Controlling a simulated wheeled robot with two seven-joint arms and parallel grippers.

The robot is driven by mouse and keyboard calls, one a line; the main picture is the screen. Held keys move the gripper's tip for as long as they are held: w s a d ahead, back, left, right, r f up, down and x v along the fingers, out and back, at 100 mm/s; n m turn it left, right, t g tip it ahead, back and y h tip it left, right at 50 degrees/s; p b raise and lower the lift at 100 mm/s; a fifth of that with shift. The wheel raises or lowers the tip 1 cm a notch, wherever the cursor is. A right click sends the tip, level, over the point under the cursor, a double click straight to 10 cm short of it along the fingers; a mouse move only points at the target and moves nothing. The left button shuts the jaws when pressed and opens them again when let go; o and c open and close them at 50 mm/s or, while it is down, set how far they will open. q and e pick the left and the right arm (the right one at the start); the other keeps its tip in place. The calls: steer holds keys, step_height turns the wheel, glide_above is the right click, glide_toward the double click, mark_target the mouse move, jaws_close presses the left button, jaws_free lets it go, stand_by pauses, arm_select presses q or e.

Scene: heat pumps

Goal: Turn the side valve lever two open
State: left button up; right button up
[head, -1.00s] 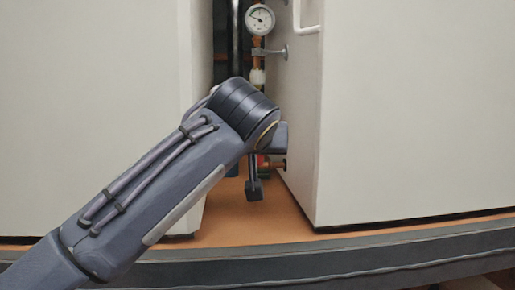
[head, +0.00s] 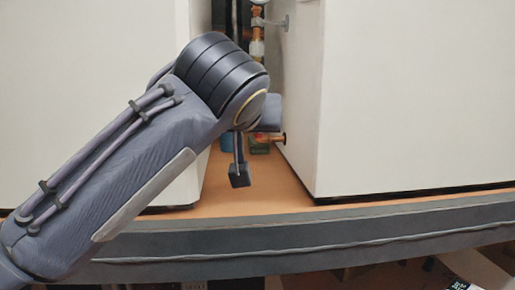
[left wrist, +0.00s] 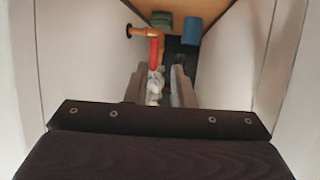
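A red valve lever (left wrist: 154,53) shows in the left wrist view, beside a copper pipe fitting (left wrist: 140,32). A pale, blurred valve part (left wrist: 155,82) lies below the red lever in the picture. My left gripper (left wrist: 160,88) has its fingers apart, with the pale part and the lower end of the lever between or just beyond them. I cannot tell whether a finger touches the lever. In the head view my left arm reaches into the gap between two white cabinets and hides most of the gripper and the lever. My right gripper is in neither view.
The white left cabinet (head: 90,80) and right cabinet (head: 420,90) leave a narrow gap with an orange-brown floor (head: 265,190). Vertical pipes (head: 257,40) run at its back. A blue object (left wrist: 192,30) and a green object (left wrist: 162,19) sit close to the lever.

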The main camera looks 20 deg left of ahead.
arm_select(q)
steer(key=s+d+p, duration=0.2)
steer(key=s+d, duration=0.5)
steer(key=s, duration=0.6)
steer(key=shift+d, duration=0.4)
